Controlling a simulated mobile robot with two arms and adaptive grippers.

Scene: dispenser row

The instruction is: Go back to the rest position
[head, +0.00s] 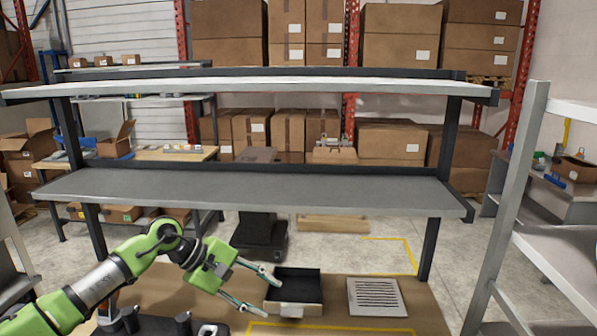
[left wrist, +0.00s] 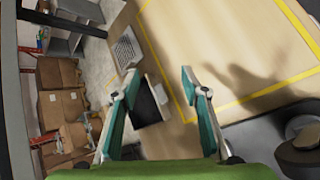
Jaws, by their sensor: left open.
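My left gripper (head: 271,298) reaches in from the lower left, over the brown work surface (head: 420,300). Its two fingers are spread apart with nothing between them. In the left wrist view the open fingers (left wrist: 158,74) show wide apart above the wooden surface. A black open bin with a pale front (head: 297,310) stands just right of the fingertips in the head view; I cannot tell whether they touch it. My right gripper is not in view.
A white slotted panel (head: 376,297) lies right of the bin. An empty grey shelf (head: 260,188) with dark uprights spans above the work surface, with a higher shelf (head: 240,86) over it. A light metal rack post (head: 508,200) stands at the right. Brown boxes (head: 400,140) fill the background.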

